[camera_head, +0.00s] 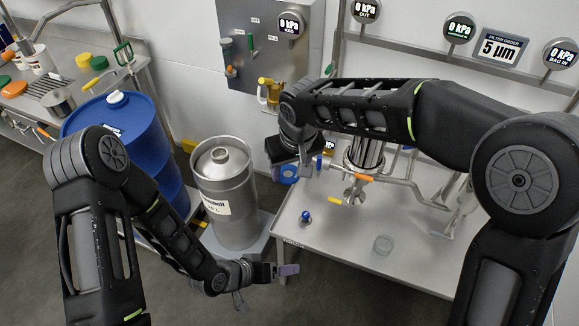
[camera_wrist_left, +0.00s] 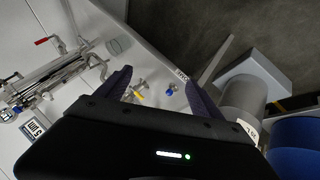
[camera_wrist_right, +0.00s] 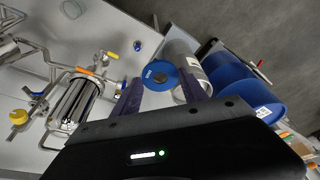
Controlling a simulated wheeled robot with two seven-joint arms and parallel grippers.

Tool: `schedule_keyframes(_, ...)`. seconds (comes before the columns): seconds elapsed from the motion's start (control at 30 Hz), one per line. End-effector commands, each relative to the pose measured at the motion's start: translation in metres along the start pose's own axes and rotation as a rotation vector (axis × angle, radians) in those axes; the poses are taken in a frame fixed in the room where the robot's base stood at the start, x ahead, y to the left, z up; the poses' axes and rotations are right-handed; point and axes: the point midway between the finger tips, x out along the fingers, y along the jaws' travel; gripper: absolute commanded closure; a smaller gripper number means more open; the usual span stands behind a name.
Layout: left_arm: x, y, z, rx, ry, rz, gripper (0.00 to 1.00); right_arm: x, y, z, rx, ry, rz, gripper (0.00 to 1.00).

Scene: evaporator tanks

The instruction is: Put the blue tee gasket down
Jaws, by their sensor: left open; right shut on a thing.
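The blue tee gasket looks like a round blue disc (camera_wrist_right: 160,75) with a small pale label, between the fingers of my right gripper in the right wrist view. My right gripper is shut on it. In the head view the blue disc (camera_head: 290,178) shows partly, below my right wrist and near the left end of the steel bench (camera_head: 340,262). My left gripper (camera_wrist_left: 158,77) is open and empty. In the head view its fingers (camera_head: 287,270) are low, in front of the silver keg.
A small blue-and-white part (camera_head: 305,217) and a clear dish (camera_head: 384,245) stand on the bench. Steel filter piping (camera_head: 367,155) with clamps rises behind them. The silver keg (camera_head: 225,190) and blue drum (camera_head: 115,130) stand to the left. The bench's front middle is mostly clear.

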Motion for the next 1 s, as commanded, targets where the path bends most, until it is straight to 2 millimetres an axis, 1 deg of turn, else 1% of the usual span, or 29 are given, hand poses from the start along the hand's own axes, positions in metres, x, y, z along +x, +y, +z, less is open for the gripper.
schedule_keyframes(0.03,0.002,-0.006,0.027,-0.059,-0.072,-0.048,0.23,0.0,0.0,0.0,0.0,0.0,0.0,0.92)
schedule_keyframes(0.07,0.002,-0.01,0.041,-0.095,-0.11,-0.079,0.23,0.0,0.0,0.0,0.0,0.0,0.0,0.92)
schedule_keyframes(0.1,0.0,-0.015,0.059,-0.138,-0.159,-0.117,0.23,0.0,0.0,0.0,0.0,0.0,0.0,0.92)
schedule_keyframes(0.13,-0.002,-0.018,0.071,-0.169,-0.194,-0.142,0.23,0.0,0.0,0.0,0.0,0.0,0.0,0.92)
schedule_keyframes(0.2,-0.008,-0.024,0.093,-0.236,-0.263,-0.197,0.23,0.0,0.0,0.0,0.0,0.0,0.0,0.92)
schedule_keyframes(0.3,-0.018,-0.03,0.115,-0.305,-0.336,-0.253,0.23,0.0,0.0,0.0,0.0,0.0,0.0,0.92)
schedule_keyframes(0.33,-0.02,-0.031,0.119,-0.318,-0.351,-0.263,0.23,0.0,0.0,0.0,0.0,0.0,0.0,0.92)
schedule_keyframes(0.4,-0.023,-0.032,0.126,-0.332,-0.38,-0.275,0.23,0.0,0.0,0.0,0.0,0.0,0.0,0.92)
schedule_keyframes(0.47,-0.024,-0.031,0.129,-0.323,-0.395,-0.272,0.23,0.0,0.0,0.0,0.0,0.0,0.0,0.92)
schedule_keyframes(1.0,-0.024,-0.031,0.127,-0.313,-0.391,-0.269,0.23,0.0,0.0,0.0,0.0,0.0,0.0,0.92)
